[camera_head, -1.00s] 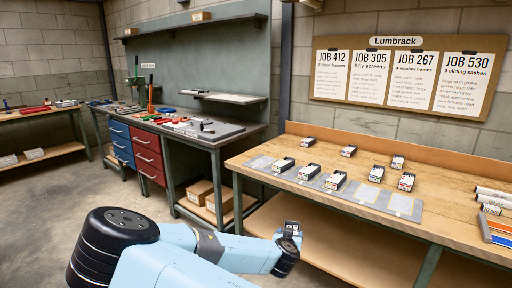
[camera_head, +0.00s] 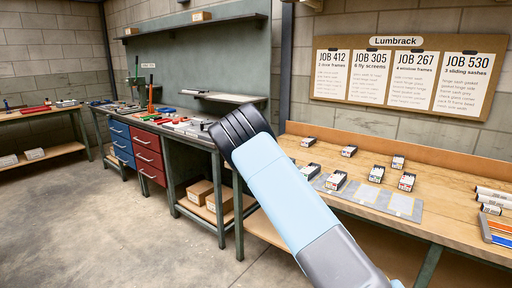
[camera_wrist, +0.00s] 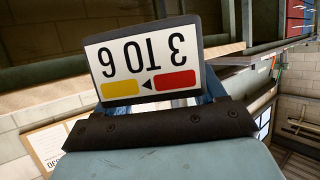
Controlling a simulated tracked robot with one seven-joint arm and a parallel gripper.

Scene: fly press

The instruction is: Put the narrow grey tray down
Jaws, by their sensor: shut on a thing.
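In the wrist view my gripper (camera_wrist: 180,103) is shut on a dark grey thing, of which I see one end with a white label (camera_wrist: 145,62). The label reads "3 TO 6" upside down, with a yellow and a red patch. The rest of it is hidden, so I cannot tell if it is the narrow grey tray. In the head view my gripper and its load are hidden behind my raised arm. A grey tray-like shelf (camera_head: 232,98) shows on the back panel, above the drawer bench.
Several small labelled boxes (camera_head: 335,181) stand on the wooden bench (camera_head: 460,215) at right, some on a flat grey mat (camera_head: 386,202). White rolls (camera_head: 493,194) lie at its right end. The drawer bench (camera_head: 150,160) holds tools. The floor at left is clear.

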